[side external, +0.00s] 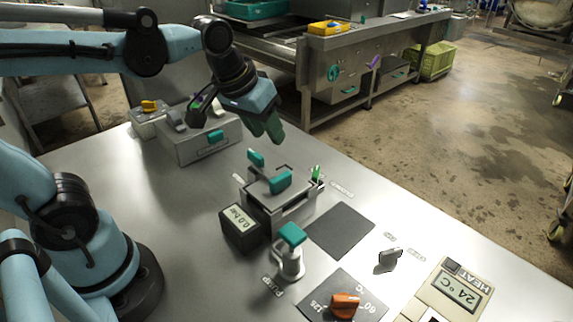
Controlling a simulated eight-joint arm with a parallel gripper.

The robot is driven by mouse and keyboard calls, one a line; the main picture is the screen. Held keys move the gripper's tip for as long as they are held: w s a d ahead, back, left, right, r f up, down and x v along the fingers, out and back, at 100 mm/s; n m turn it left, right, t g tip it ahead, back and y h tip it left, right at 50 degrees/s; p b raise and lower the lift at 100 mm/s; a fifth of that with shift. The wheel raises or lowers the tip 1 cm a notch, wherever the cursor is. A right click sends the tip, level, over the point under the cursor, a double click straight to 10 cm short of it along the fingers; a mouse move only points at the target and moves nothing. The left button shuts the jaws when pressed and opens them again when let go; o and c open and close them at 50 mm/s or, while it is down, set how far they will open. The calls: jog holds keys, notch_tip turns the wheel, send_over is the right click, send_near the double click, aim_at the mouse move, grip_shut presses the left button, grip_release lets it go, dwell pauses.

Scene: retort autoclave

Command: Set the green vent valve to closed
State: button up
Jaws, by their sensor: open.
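A small bright green lever (317,174), which looks like the green vent valve, stands upright at the right end of a small metal chamber (290,209) on the bench. Printed labels lie on the bench near it, too small to read surely. Teal handles (281,181) sit on top of the chamber and behind it. My gripper (266,130) points downward above the bench, behind and left of the green lever and clear of it. Its dark fingers are open and nothing shows between them.
A pressure display (240,228) and a teal-topped pump knob (291,236) stand in front of the chamber. An orange dial (344,305), a grey switch (389,258) and a heat panel (455,293) lie nearer. A grey box (200,140) stands behind left. Bench right of the lever is clear.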

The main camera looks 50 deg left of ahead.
jog(key=w+d+n+g, duration=0.1)
jog(key=w+n+g, duration=0.1)
jog(key=w, duration=0.3)
jog(key=n+g, duration=0.3)
send_over(316, 171)
jog(key=f, duration=0.1)
notch_tip(316, 171, down, 12)
jog(key=shift+f, duration=0.15)
jog(key=shift+c, duration=0.4)
grip_shut()
